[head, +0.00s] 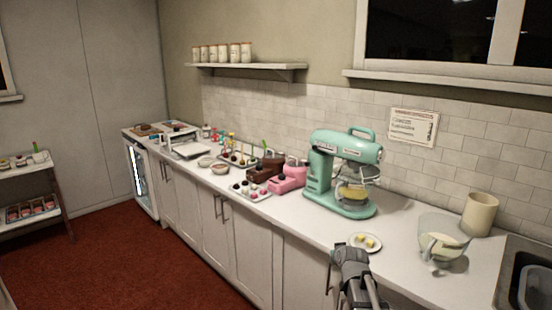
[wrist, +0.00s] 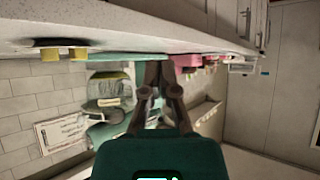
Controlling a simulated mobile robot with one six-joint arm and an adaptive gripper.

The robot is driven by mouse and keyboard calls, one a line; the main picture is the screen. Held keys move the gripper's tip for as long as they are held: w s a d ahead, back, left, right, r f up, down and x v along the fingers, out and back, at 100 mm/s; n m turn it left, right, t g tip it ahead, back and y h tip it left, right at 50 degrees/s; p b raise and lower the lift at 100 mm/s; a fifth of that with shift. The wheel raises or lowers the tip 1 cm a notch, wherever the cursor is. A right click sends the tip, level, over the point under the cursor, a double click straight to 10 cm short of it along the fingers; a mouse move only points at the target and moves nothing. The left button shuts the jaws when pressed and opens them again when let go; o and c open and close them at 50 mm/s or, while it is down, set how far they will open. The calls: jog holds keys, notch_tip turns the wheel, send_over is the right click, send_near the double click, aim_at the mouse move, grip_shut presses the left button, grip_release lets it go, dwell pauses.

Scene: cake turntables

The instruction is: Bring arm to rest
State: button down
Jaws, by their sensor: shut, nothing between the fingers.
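My gripper (wrist: 158,68) shows in the middle of the wrist view, which is upside down. Its two dark fingers come together at the tips, with nothing held between them. In the head view my grey arm (head: 355,275) rises from the bottom edge, in front of the counter. Its upper end is close in the picture to the small plate (head: 376,244) with yellow pieces (head: 362,240). I cannot tell whether it touches the counter edge. The fingertips are not clear in the head view.
A mint-green stand mixer (head: 345,172) stands on the counter (head: 318,232). Right of the plate are a glass bowl (head: 440,236), a cream canister (head: 479,214) and a dark sink (head: 530,280). A pink appliance (head: 288,178) and trays sit farther left. The red floor (head: 120,262) is open.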

jog(key=s+a+f+g+p, duration=0.1)
jog(key=s+g, duration=0.4)
jog(key=s, duration=0.7)
jog(key=s+a+f+m+g+p, duration=0.1)
jog(key=s+g, duration=0.4)
jog(key=s, duration=0.8)
jog(key=shift+a+f+g+h+p, duration=0.4)
jog(key=shift+a+f+p, duration=0.05)
jog(key=shift+f+p, duration=0.35)
jog(key=shift+w, duration=0.1)
